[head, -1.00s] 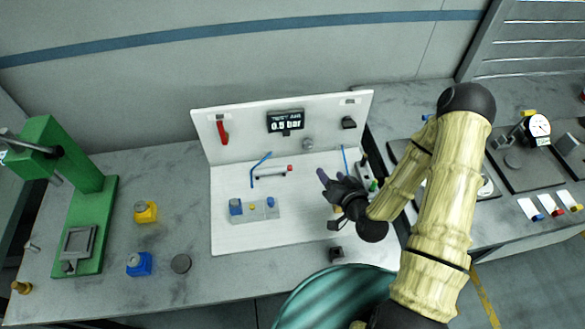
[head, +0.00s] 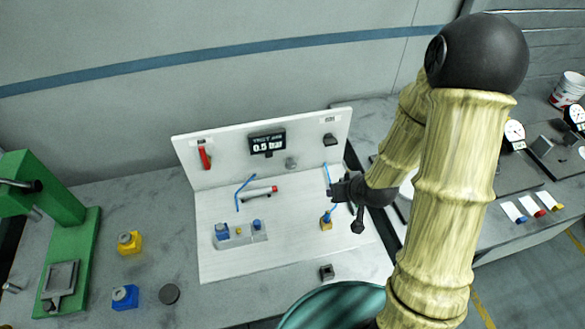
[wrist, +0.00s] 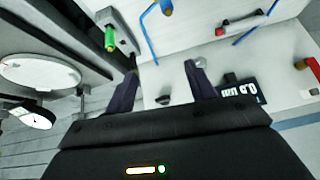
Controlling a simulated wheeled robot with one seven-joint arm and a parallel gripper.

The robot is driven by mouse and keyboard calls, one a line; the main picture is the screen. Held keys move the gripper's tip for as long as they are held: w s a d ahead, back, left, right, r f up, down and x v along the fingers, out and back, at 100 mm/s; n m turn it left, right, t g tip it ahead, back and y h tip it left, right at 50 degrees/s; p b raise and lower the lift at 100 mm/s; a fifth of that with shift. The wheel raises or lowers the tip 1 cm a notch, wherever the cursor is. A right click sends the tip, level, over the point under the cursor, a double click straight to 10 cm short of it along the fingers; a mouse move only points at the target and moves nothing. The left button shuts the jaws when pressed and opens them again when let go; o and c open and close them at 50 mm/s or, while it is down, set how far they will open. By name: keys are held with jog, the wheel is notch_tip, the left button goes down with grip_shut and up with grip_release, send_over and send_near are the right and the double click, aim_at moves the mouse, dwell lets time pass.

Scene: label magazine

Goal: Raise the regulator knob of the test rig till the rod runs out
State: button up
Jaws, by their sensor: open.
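The test rig is a white back panel and base (head: 215,265). A dark display (head: 267,143) on the panel reads about 0.5 bar. A small round grey knob (head: 291,163), which looks like the regulator knob, sits below and right of the display. A light cylinder with a red end (head: 260,193) lies on the base; no extended rod can be made out. My gripper (head: 338,190) is open and empty over the right side of the base, apart from the knob. Its spread fingers (wrist: 163,85) face the panel.
A red lever (head: 204,155) is on the panel's left and a dark block (head: 330,140) on its right. Blue tubes (head: 243,190) rise from the base. A fitting with a brass end (head: 326,221) stands just below my gripper. A green press (head: 70,230) stands left.

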jog(key=s+d+r+m+g+h, duration=0.2)
jog(key=s+d+r+g, duration=0.1)
jog(key=s+r, duration=0.7)
jog(key=shift+s+d+r+g, duration=0.25)
jog(key=shift+r+g, duration=0.15)
jog(key=shift+r, duration=0.2)
